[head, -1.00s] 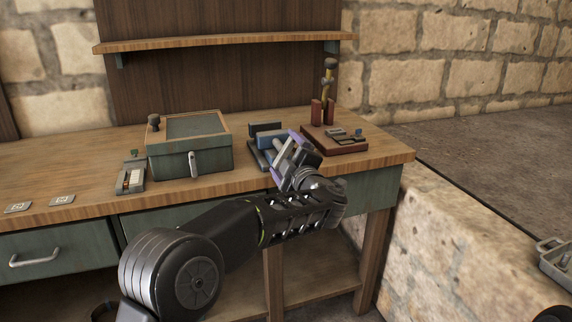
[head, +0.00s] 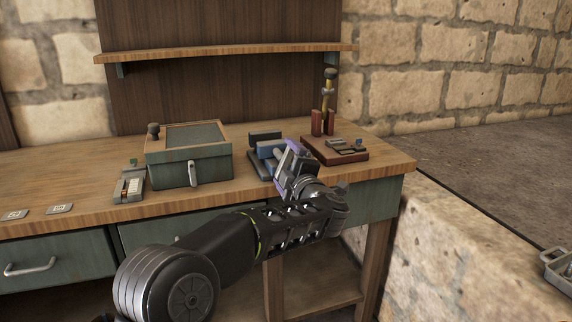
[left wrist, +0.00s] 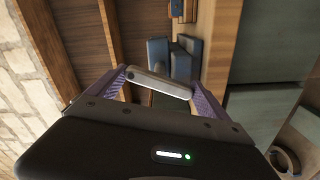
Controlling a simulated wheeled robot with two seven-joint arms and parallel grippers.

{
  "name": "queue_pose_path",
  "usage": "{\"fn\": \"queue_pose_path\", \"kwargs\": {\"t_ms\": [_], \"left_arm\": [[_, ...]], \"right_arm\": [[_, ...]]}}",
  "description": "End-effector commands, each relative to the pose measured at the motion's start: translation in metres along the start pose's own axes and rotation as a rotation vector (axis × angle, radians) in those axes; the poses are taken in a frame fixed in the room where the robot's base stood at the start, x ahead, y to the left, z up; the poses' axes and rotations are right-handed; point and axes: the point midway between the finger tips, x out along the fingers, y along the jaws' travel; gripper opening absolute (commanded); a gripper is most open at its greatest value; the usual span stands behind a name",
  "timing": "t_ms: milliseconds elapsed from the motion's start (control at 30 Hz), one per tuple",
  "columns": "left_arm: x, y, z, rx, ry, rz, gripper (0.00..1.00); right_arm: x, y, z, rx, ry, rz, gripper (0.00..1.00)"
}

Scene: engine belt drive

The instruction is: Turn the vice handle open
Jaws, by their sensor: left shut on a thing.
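The vice (head: 264,138) with its blue-grey jaws stands near the front edge of the workbench, right of the green box. Its jaws also show in the left wrist view (left wrist: 182,62). My left gripper (head: 285,168) is in front of the vice and partly hides it. In the left wrist view, the grey vice handle (left wrist: 158,82) lies slanted between the purple fingers (left wrist: 158,86), which are shut on it near its ends. My right gripper is not in view.
A green box (head: 190,173) with a latch stands left of the vice. A reddish-brown tray (head: 345,158) with small parts and a yellow-handled tool (head: 329,95) are on the right. A shelf (head: 225,55) hangs above.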

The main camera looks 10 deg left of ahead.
Motion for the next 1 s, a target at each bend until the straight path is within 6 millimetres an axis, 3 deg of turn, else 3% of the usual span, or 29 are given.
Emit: {"fn": "queue_pose_path", "kwargs": {"t_ms": [500,533,667,1000], "left_arm": [[0.0008,0.0039,-0.0014,-0.002,0.001,0.007,0.5],[0.0008,0.0039,-0.0014,-0.002,0.001,0.007,0.91],[0.0006,0.0033,-0.0012,-0.002,0.001,0.006,1.0],[-0.0054,0.0017,-0.0001,0.0,-0.001,0.002,1.0]], "right_arm": [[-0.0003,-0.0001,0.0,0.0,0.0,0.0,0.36],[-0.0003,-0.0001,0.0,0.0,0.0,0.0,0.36],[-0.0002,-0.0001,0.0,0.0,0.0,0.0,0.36],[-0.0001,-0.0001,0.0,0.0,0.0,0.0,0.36]]}}
